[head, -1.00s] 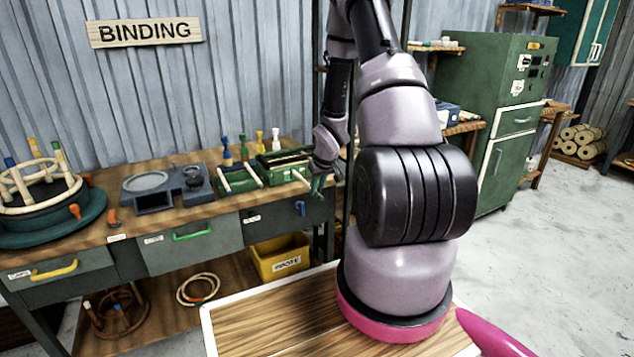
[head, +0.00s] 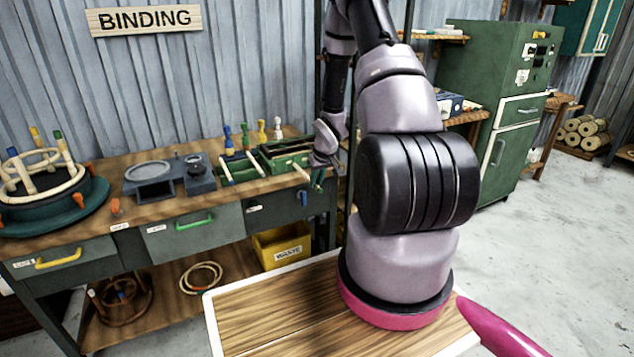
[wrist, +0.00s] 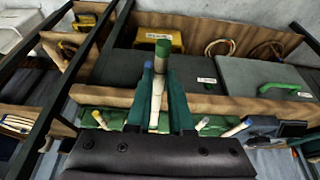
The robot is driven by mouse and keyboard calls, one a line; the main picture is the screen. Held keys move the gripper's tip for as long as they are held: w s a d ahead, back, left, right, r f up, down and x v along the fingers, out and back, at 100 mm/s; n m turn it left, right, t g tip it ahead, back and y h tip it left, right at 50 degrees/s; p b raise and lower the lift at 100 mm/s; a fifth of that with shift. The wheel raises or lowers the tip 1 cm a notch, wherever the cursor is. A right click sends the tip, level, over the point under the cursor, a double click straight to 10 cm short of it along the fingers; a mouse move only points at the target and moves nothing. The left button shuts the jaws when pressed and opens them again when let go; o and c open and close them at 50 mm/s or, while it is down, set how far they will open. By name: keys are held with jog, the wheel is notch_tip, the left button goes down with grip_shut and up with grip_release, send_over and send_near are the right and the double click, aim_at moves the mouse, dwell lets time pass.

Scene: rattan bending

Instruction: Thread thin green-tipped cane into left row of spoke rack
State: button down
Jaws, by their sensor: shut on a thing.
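My gripper (wrist: 160,118) is shut on a thin pale cane (wrist: 158,85) with a green tip (wrist: 162,48). The cane stands between the two green fingers, tip pointing away from the palm. In the head view my gripper (head: 318,182) is small, near the right end of the bench's front edge. Green trays that look like the rack (head: 262,173) lie beside it on the bench, with pale canes across them; this green also shows in the wrist view (wrist: 88,123). Its rows and the cane's lower end are hidden, so contact cannot be told.
A round dark green stand with a cane frame (head: 45,215) and a grey fixture (head: 168,178) stand left on the bench (head: 150,208). Coloured pegs (head: 245,140) stand behind the trays. A yellow waste bin (head: 283,246) is below. A black upright (wrist: 75,80) shows in the wrist view.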

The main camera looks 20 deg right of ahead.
aim_at(296, 164)
jog(key=shift+w, duration=0.4)
jog(key=shift+w+a, duration=0.1)
jog(key=shift+w, duration=1.65)
jog(key=shift+w, duration=0.1)
jog(key=shift+w, duration=1.9)
jog(key=shift+w+a, duration=0.1)
jog(key=shift+w, duration=1.9)
jog(key=shift+w, duration=2)
